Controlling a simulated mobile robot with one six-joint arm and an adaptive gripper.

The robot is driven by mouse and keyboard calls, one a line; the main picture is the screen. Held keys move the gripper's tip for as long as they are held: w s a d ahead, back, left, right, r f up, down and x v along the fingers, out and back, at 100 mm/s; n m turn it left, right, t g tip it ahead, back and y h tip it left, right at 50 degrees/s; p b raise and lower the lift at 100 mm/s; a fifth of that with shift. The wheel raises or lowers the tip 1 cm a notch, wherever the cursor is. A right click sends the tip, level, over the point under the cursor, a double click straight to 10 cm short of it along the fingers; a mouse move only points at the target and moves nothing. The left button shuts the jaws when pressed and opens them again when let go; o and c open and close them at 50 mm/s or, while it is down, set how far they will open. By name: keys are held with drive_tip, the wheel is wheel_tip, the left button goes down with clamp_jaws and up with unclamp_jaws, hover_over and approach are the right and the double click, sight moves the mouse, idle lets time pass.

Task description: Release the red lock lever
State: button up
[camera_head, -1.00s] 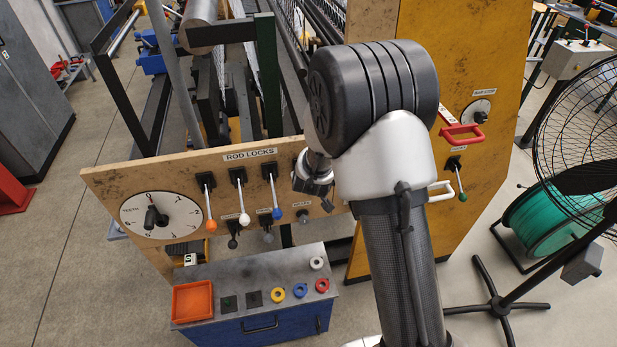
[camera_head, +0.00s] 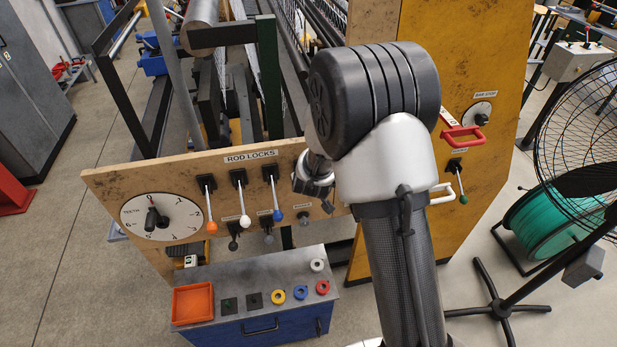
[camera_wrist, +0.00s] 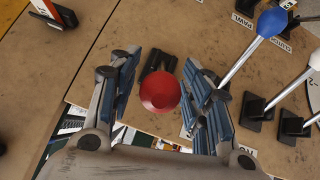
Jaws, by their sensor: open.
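The red lock lever's round red knob (camera_wrist: 159,92) shows in the wrist view, between the two fingers of my gripper (camera_wrist: 159,75). A gap is left on each side of the knob, and the jaws are open. A dark mount shows just behind the knob; the lever's shaft is mostly hidden. In the head view my gripper (camera_head: 316,190) is in front of the right part of the ROD LOCKS panel (camera_head: 130,185), and the red lever is hidden there by my gripper and arm.
Left of my gripper hang the blue-tipped (camera_head: 277,213), white-tipped (camera_head: 245,220) and orange-tipped (camera_head: 212,226) levers. A tooth dial (camera_head: 162,216) is at the panel's left. Below stands a blue cabinet (camera_head: 255,331) with an orange tray (camera_head: 193,303). A red handle (camera_head: 463,134) is at the right.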

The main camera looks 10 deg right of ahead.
drive_tip(key=v, duration=1.2)
drive_tip(key=shift+a, duration=0.1)
drive_tip(key=s+a+r+g+y+b, duration=0.1)
drive_tip(key=s+a+y+b, duration=0.25)
drive_tip(key=s+b, duration=0.85)
drive_tip(key=s+d+f+g+h+b, duration=0.1)
drive_tip(key=s+d+f+b, duration=0.1)
drive_tip(key=s, duration=0.6)
drive_tip(key=s+d+f+m+g+h+b, duration=0.1)
drive_tip(key=s+d+f+b, duration=0.1)
drive_tip(key=s, duration=0.7)
drive_tip(key=shift+s+d+f+g+b, duration=0.25)
drive_tip(key=shift+d+g+b, duration=0.15)
drive_tip(key=shift+d+b, duration=0.25)
